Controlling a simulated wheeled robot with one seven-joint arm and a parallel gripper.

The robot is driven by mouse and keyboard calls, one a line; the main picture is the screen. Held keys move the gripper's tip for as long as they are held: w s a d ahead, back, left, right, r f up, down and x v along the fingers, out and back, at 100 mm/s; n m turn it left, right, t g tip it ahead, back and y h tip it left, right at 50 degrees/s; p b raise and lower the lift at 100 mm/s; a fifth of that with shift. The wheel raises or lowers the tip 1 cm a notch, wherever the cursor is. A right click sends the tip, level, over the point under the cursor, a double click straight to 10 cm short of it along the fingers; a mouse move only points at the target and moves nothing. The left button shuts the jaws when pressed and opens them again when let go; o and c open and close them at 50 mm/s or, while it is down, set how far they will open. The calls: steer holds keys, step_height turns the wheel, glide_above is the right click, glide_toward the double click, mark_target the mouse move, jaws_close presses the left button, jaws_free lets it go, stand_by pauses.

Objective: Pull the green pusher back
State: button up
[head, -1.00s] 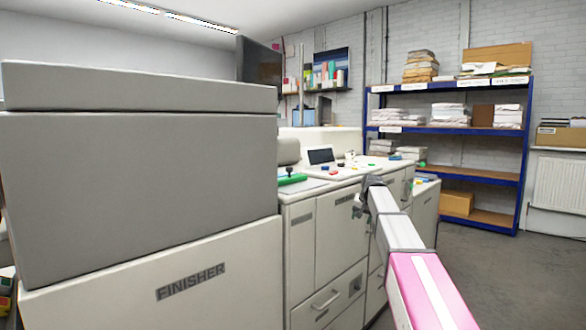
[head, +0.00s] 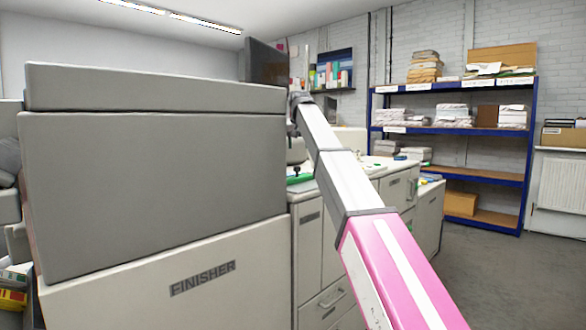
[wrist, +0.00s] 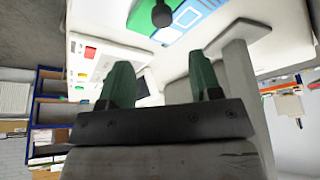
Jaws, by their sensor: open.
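The green pusher (head: 299,179) shows in the head view as a flat green piece with a dark knob, on the pale machine top just right of the big grey finisher. My arm passes close to it in the picture. In the wrist view a green piece (wrist: 142,16) with a round black knob (wrist: 161,14) lies at the top edge, partly cut off, beside a blue and white printed surface. My gripper (wrist: 162,78) is open and empty, its two dark green fingers apart and clear of the knob. In the head view the fingers cannot be made out.
The tall grey finisher (head: 160,190) fills the left and blocks sight behind it. Pale machine cabinets (head: 400,192) run to its right. A blue shelf rack (head: 528,160) with paper stacks stands at the back right. The floor (head: 490,265) at right is clear.

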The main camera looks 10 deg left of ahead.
steer(key=x, duration=1)
steer(key=shift+a+f, duration=0.2)
steer(key=shift+f, duration=0.15)
